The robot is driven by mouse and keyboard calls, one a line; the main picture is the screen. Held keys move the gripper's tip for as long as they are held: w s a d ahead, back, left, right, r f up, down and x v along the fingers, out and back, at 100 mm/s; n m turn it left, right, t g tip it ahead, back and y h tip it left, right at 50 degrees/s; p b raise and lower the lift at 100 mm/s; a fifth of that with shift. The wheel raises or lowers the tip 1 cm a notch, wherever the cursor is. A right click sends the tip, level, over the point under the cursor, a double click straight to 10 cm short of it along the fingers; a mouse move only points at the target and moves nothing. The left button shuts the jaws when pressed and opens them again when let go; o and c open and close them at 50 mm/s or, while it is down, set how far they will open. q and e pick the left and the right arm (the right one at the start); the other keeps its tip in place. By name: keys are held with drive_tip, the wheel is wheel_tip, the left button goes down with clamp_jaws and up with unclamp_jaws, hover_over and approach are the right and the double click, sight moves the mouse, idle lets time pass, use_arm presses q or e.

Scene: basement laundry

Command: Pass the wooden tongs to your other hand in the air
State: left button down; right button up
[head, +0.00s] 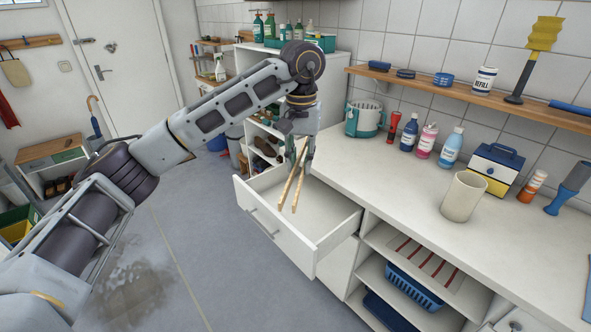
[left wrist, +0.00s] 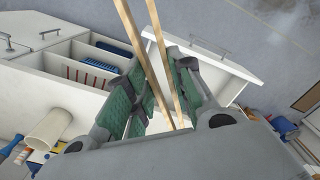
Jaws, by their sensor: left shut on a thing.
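The wooden tongs (head: 293,182) hang from my left gripper (head: 301,150) in the head view, their two long arms pointing down and slightly apart. My left gripper is shut on them near their upper end, above the open white drawer (head: 325,222). In the left wrist view the tongs (left wrist: 150,58) run between the green-padded fingers of my left gripper (left wrist: 165,85) and out past the top edge. The drawer (left wrist: 228,68) lies beyond them. My right gripper is in neither view.
The white counter (head: 400,180) carries a cream cup (head: 463,197), several bottles, a teal-and-white container (head: 364,119) and a blue-and-yellow box (head: 494,168). Shelves below hold a blue basket (head: 413,287). A wooden wall shelf (head: 470,96) runs above. The grey floor at left is open.

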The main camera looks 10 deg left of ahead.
use_arm(q)
drive_tip(key=w+d+r, duration=0.1)
drive_tip(key=d+r, duration=0.1)
drive_tip(key=r, duration=0.5)
drive_tip(key=w+d+r, duration=0.2)
drive_tip(key=d+r, duration=0.1)
drive_tip(key=r, duration=0.4)
drive_tip(key=shift+w+d+r, duration=0.15)
drive_tip(key=shift+d+r, duration=0.05)
drive_tip(key=shift+r, duration=0.1)
